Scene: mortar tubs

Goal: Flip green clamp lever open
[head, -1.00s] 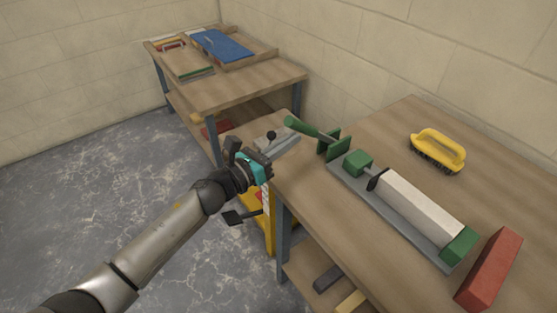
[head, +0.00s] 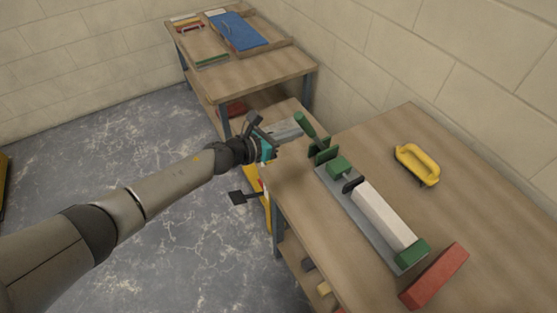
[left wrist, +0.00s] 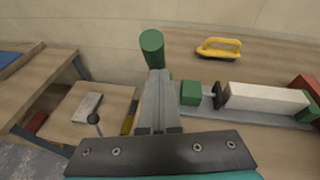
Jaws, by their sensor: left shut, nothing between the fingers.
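The clamp has a green lever handle (head: 306,124) that slants up and to the left from a green bracket (head: 324,152). A green block (head: 340,167) on a rod stands beside the bracket. In the left wrist view the handle (left wrist: 152,45) shows its round end towards me. My left gripper (head: 294,133) is shut and empty, just left of the lever. In the left wrist view its fingertips (left wrist: 157,74) overlap the handle's lower part; I cannot tell if they touch. My right gripper is not in view.
A grey base plate (head: 349,208) carries a white bar (head: 383,215). A yellow-handled brush (head: 418,164) and a red block (head: 435,276) lie on the bench (head: 480,205). A second table (head: 275,72) stands behind. A grey plate with a black knob (left wrist: 93,118) lies on a lower surface.

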